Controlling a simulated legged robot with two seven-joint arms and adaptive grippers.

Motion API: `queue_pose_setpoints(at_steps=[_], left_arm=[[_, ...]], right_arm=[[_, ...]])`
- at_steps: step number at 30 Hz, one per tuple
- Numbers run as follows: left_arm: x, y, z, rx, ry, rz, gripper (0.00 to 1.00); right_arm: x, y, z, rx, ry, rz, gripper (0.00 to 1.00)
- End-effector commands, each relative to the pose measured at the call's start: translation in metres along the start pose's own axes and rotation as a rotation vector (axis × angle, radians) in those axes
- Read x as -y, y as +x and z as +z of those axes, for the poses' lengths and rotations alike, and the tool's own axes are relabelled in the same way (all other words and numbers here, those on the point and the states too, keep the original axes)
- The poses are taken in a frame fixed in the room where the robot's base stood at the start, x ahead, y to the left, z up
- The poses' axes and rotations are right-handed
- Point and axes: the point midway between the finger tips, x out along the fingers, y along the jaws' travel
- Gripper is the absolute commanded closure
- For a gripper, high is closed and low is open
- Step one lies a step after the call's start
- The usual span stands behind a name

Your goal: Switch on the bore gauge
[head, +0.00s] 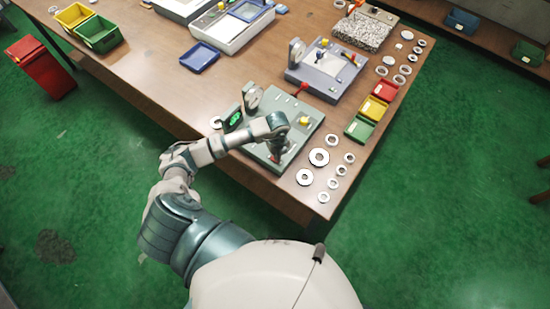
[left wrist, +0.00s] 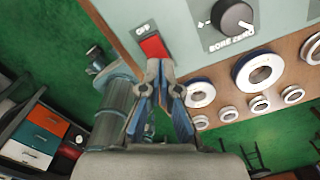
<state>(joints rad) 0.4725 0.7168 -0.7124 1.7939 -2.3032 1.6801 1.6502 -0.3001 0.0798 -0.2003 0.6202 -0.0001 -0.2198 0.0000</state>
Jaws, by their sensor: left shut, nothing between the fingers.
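The bore gauge (head: 301,108) is a grey-green panel unit near the table's front corner, with a round dial (head: 252,97) and a green display (head: 235,118). In the left wrist view its panel (left wrist: 185,50) shows a black knob (left wrist: 236,18) marked BORE ZERO and a red switch (left wrist: 154,46) beside an OFF label (left wrist: 142,29). My left gripper (head: 277,154) is over the front of the gauge. In the left wrist view its closed, empty fingertips (left wrist: 161,72) are right at the switch's lower end. Contact cannot be told. My right gripper is not in view.
Several bearing rings (head: 319,157) lie right of the gauge. Green, yellow and red bins (head: 359,129) stand beyond them. A blue-grey gauge unit (head: 325,80) stands behind, with a blue tray (head: 200,57) to its left. The table's front edge is close to the gauge.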

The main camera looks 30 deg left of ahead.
Motion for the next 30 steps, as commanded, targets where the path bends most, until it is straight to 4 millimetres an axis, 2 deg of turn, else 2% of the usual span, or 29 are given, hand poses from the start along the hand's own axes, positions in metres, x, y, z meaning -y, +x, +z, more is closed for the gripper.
queue_pose_setpoints(at_steps=[30], left_arm=[[0.0,0.016,0.0,0.0,0.0,0.0,1.0]], right_arm=[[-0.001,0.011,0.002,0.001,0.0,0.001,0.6]])
